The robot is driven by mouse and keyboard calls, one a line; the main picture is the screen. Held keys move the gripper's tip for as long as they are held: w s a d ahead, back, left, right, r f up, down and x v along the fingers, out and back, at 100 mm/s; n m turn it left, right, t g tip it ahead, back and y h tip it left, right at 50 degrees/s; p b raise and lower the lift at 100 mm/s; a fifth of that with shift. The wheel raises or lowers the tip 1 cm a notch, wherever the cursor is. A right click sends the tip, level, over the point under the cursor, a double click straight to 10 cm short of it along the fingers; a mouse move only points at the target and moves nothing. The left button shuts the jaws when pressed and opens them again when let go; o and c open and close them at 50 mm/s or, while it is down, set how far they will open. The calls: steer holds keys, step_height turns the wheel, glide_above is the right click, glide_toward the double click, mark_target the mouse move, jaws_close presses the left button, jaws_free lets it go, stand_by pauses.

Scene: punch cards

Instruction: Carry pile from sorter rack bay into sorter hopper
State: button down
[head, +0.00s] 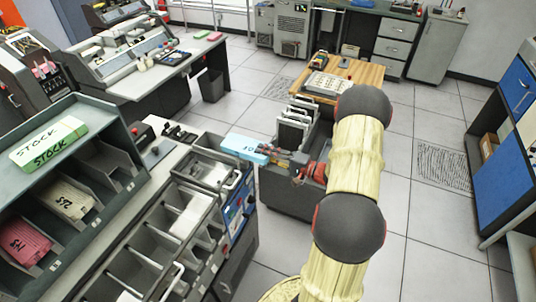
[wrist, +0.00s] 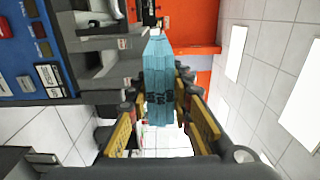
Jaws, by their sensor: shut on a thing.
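A light blue pile of cards (head: 247,148) with dark marks is held in the air by my gripper (head: 274,158), beyond the far end of the sorter (head: 130,262). In the wrist view the blue pile (wrist: 160,65) sits between the two yellow-padded fingers of my gripper (wrist: 160,108), which are shut on its sides. A tray-like opening (head: 208,173) at the sorter's far end, perhaps the hopper, lies just left of and below the pile. The pile is apart from it in the head view. The sorter rack (head: 92,118) stands at the left.
The rack bays hold a pink pile (head: 25,243) and a tan pile (head: 68,202); a green STOCK box (head: 48,142) lies on top. A dark unit with upright frames (head: 292,125) stands behind my gripper. Tiled floor (head: 440,240) is clear at right.

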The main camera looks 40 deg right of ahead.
mark_target(233, 144)
steer(key=shift+w+a, duration=0.25)
steer(key=shift+w, duration=0.3)
steer(key=shift+p+x, duration=0.7)
steer(key=shift+x, duration=1.55)
steer(key=shift+w, duration=0.15)
steer(key=shift+p+x, duration=0.4)
steer(key=shift+x, duration=1.7)
steer(key=shift+w, duration=0.1)
steer(key=shift+x, duration=1.25)
steer(key=shift+f, duration=0.1)
steer(key=shift+f, duration=0.1)
